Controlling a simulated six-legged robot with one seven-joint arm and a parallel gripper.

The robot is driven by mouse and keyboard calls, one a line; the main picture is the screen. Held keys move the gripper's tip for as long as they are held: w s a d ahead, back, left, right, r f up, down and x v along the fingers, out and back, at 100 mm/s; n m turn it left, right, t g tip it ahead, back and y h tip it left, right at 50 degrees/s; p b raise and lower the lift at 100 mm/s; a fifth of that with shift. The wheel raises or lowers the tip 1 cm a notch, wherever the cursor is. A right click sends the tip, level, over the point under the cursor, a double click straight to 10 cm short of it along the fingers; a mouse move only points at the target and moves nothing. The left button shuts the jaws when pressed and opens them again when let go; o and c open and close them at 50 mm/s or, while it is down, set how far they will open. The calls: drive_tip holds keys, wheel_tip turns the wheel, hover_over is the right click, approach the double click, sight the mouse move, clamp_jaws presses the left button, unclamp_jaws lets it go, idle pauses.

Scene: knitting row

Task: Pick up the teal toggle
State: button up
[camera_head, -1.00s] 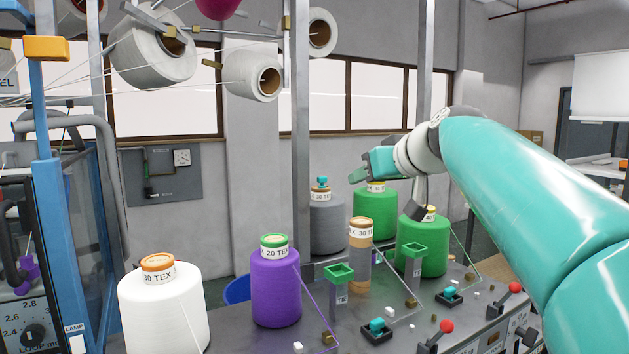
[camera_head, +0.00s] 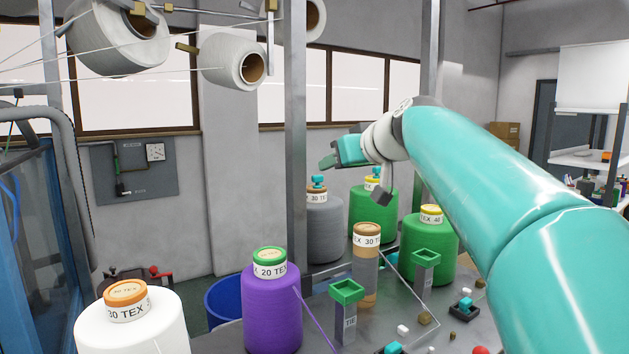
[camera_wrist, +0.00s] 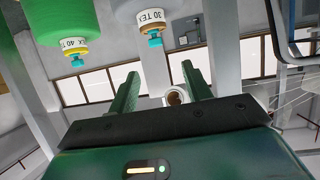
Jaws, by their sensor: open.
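Several teal toggles show. In the head view one toggle (camera_head: 317,181) stands on the brown cap of the grey "30 TEX" cone (camera_head: 322,222). Another toggle (camera_head: 372,171) stands on the yellow-capped rear green cone (camera_head: 372,216). Two more sit in black blocks on the table, one toggle (camera_head: 464,303) and one (camera_head: 394,348) at the bottom edge. My gripper (camera_head: 328,160) is above the grey cone's toggle, apart from it. In the wrist view my gripper (camera_wrist: 160,70) is open and empty. The grey cone's toggle (camera_wrist: 155,40) and the green cone's toggle (camera_wrist: 77,62) appear beyond the fingertips.
A vertical metal post (camera_head: 296,130) rises just left of the grey cone.

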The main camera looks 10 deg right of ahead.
sight(319, 176)
drive_tip(key=x, duration=1.2)
drive_tip(key=shift+w+d+f, duration=0.1)
drive_tip(key=shift+d+f, duration=0.2)
drive_tip(key=c, duration=0.9)
